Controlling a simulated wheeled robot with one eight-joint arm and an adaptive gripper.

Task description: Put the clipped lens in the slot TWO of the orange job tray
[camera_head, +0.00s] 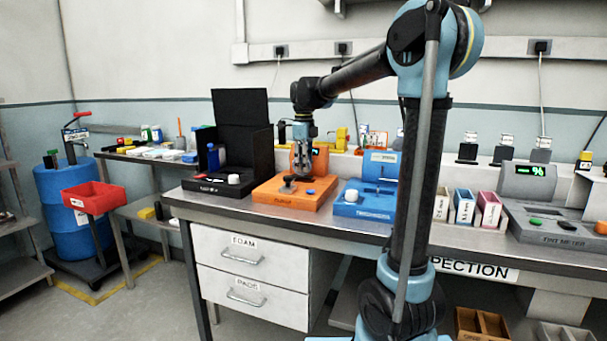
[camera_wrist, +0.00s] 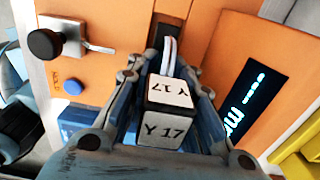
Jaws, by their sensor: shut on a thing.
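My gripper (camera_head: 301,165) is over the orange bench device (camera_head: 290,192). In the wrist view my gripper (camera_wrist: 168,88) is shut on a black-and-white block marked Y 17 (camera_wrist: 168,120). A thin pale lens-like piece (camera_wrist: 169,56) stands out from the block's far end, at a dark slot in the orange device (camera_wrist: 130,68). I cannot tell whether it sits inside the slot or just above it. An orange-brown compartmented tray (camera_head: 468,318) shows low at the right in the head view; its slot marks are not readable, and I cannot tell whether it is the job tray.
The device has a black knob (camera_wrist: 45,44), a blue button (camera_wrist: 73,87) and a lit display (camera_wrist: 240,95). A black device (camera_head: 215,187) stands left and a blue device (camera_head: 362,208) right of it. The grey tint meter (camera_head: 560,230) is far right.

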